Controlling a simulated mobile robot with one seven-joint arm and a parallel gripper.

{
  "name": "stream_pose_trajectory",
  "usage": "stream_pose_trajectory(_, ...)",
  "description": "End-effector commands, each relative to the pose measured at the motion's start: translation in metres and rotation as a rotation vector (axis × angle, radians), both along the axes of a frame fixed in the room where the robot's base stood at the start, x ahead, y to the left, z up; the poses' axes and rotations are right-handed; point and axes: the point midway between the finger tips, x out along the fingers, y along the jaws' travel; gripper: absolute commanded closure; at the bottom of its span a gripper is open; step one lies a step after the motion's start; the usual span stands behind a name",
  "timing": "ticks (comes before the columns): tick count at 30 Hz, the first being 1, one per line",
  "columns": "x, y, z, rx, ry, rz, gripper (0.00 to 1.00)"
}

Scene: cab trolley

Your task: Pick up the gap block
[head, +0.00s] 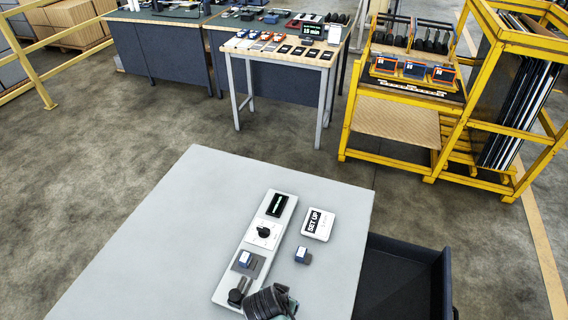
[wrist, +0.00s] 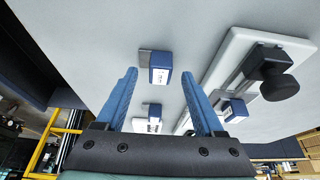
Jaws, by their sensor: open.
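My gripper (wrist: 159,73) is open, its two blue fingers apart and pointing toward the table top. Ahead of the fingertips in the wrist view lies a small blue block (wrist: 161,64) with a white label and a grey tab; nothing grips it. In the head view my gripper (head: 268,302) seems to cover this block. A similar loose block (head: 303,256) sits right of the long white fixture (head: 226,287); it appears between the fingers, farther off, in the wrist view (wrist: 150,118). A third block (head: 244,260) sits in the fixture. I cannot tell which is the gap block.
The table's left side is clear.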

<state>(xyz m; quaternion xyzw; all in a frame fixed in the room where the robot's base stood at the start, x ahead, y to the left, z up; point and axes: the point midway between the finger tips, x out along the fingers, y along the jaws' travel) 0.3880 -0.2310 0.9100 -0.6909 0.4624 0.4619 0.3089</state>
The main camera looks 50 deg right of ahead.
Motion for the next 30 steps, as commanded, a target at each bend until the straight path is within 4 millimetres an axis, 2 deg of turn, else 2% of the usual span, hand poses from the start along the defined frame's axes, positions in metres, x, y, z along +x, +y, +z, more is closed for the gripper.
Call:
stream_pose_trajectory(10,0.001,-0.0019,-0.0045,-0.001,-0.001,0.001,0.32)
stream_pose_trajectory(21,0.0009,-0.0016,-0.0044,0.0,-0.001,0.001,0.98)
stream_pose_trajectory(30,0.0011,-0.0017,-0.004,-0.001,-0.001,0.001,1.0)
